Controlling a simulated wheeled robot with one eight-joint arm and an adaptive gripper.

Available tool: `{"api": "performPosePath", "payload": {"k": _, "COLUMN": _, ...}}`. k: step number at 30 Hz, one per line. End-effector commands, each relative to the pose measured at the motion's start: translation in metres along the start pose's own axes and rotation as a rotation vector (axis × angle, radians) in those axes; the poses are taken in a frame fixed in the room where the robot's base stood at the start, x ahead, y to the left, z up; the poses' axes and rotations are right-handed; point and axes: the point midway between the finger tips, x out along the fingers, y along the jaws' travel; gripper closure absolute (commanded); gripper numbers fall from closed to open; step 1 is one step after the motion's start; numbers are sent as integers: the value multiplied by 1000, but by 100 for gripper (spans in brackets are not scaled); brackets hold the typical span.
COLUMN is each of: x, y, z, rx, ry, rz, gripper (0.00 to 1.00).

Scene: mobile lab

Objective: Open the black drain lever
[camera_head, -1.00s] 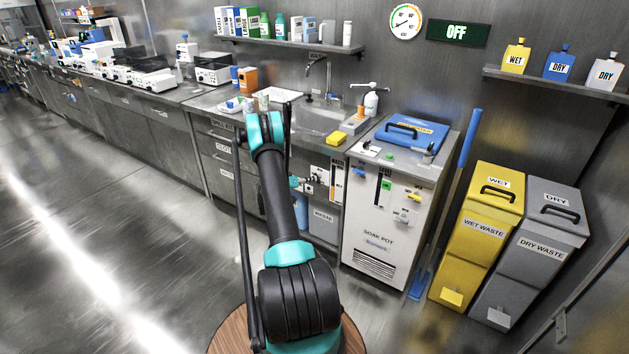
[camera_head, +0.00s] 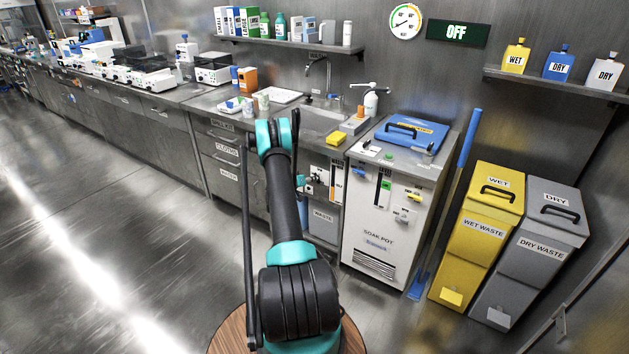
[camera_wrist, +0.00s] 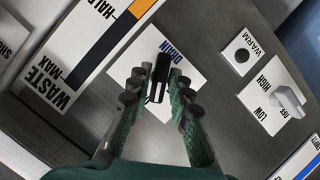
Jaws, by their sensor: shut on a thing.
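The black drain lever (camera_wrist: 161,71) stands out from a white plate marked DRAIN (camera_wrist: 180,63) in the wrist view. My gripper (camera_wrist: 158,78) has its two dark green, padded fingers on either side of the lever, closed on it. The lever's tip shows between the fingers. How far the lever is turned is hard to tell. In the head view the lever is too small to make out, and my gripper is largely hidden beside my arm, near the panel below the sink (camera_head: 318,122).
Around the lever are a WASTE level gauge (camera_wrist: 95,45), a WARM button (camera_wrist: 241,55) and a LOW/HIGH knob (camera_wrist: 289,99). The white soak pot cabinet (camera_head: 378,237) stands to the right, then yellow (camera_head: 462,275) and grey (camera_head: 516,285) waste bins. Floor at left is clear.

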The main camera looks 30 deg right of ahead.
Motion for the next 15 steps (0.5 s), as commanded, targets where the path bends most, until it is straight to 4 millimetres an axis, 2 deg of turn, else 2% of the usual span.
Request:
{"api": "performPosePath", "payload": {"k": 5, "x": 0, "y": 1, "z": 0, "rx": 23, "ry": 0, "rz": -9, "gripper": 100}}
{"api": "performPosePath", "payload": {"k": 15, "x": 0, "y": 4, "z": 1, "rx": 375, "ry": 0, "rz": -155, "gripper": 100}}
